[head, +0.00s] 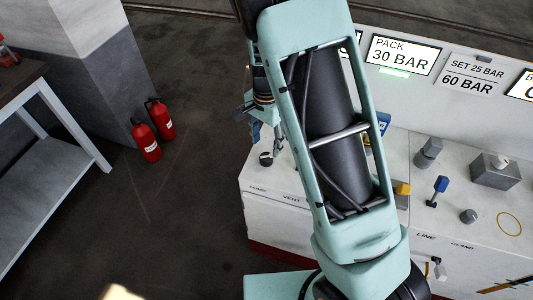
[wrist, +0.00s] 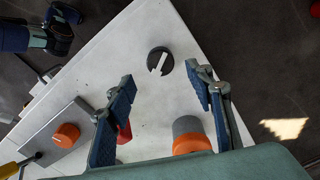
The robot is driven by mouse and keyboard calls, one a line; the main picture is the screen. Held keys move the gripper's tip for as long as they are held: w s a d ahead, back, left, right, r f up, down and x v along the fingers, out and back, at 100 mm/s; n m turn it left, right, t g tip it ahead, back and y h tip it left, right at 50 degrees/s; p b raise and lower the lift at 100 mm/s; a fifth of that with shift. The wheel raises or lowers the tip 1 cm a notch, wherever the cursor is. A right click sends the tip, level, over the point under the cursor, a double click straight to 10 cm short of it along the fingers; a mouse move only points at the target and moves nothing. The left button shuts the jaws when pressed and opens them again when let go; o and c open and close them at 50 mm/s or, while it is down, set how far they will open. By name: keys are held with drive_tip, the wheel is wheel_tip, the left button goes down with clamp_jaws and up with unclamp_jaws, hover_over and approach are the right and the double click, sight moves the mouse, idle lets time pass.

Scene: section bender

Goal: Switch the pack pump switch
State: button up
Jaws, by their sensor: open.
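A round black rotary switch with a white bar (wrist: 160,61) sits on the white panel top in the wrist view. No label is readable beside it, so I cannot confirm it is the pack pump switch. My gripper (wrist: 160,74) is open and empty, its two blue-padded fingers on either side of the line to this switch. The switch appears just beyond the fingertips, apart from them. In the head view my arm hides much of the console and most of the gripper.
An orange-and-grey knob (wrist: 190,137) and a partly hidden red part (wrist: 124,132) lie near the fingers. An orange knob (wrist: 67,135) sits on a grey plate. The console (head: 455,195) carries levers and a PACK 30 BAR display (head: 401,56). Fire extinguishers (head: 146,141) stand left.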

sight(266, 157)
wheel_tip(266, 157, down, 7)
idle(0.3)
drive_tip(key=c, duration=1.2)
